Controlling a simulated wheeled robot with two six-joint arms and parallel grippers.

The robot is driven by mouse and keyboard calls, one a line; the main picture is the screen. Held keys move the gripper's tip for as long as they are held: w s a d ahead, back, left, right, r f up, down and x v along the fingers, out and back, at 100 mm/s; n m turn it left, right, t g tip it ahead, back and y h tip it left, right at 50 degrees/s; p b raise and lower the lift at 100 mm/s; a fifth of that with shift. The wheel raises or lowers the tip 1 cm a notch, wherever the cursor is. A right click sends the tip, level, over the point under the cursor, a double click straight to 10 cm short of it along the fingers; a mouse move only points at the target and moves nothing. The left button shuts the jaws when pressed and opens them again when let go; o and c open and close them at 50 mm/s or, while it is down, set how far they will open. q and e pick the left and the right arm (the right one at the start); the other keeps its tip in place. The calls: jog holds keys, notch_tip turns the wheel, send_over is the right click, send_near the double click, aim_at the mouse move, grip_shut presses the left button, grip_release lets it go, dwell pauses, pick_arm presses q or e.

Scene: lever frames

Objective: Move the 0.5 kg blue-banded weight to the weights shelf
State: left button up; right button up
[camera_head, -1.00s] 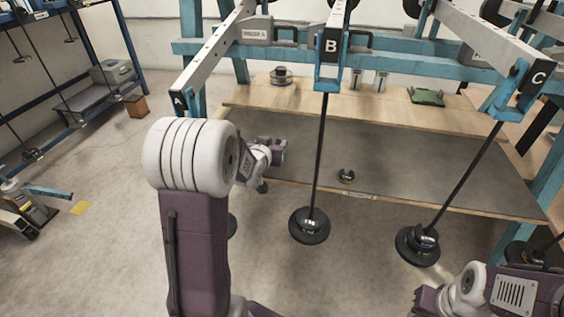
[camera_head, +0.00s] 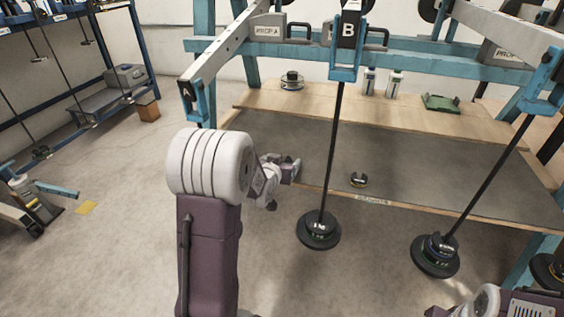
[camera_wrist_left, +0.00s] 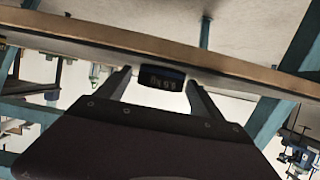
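A small dark weight (camera_head: 358,180) sits on the grey mat (camera_head: 420,180) of the bench; its band colour is too small to tell. The wooden shelf (camera_head: 320,104) at the back of the bench holds another round weight (camera_head: 291,81). My right gripper is out of view.
Lever B's rod carries a hanging black weight stack (camera_head: 319,229) in front of the bench, right of my left gripper. Lever C's stack (camera_head: 435,255) hangs farther right. Bottles (camera_head: 393,84) and a green tray (camera_head: 441,103) stand on the shelf.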

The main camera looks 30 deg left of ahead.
pick_arm(q)
jog(key=shift+r, duration=0.1)
jog(key=shift+s+r+p, duration=0.1)
jog(key=shift+r+p, duration=0.2)
jog(key=shift+p, duration=0.05)
jog(key=p+v, duration=0.2)
jog(key=v, duration=0.3)
jog(key=shift+s+d+r+p, duration=0.1)
jog(key=shift+s+r+p, duration=0.2)
jog(key=shift+p, duration=0.1)
jog(key=shift+f+b+v, duration=0.15)
jog(key=shift+b+v, duration=1.3)
jog(key=shift+b, duration=0.3)
jog(key=shift+f+b+v, duration=0.2)
jog(key=shift+b+v, duration=1.3)
jog(key=shift+b, duration=0.2)
jog(key=shift+s, duration=0.15)
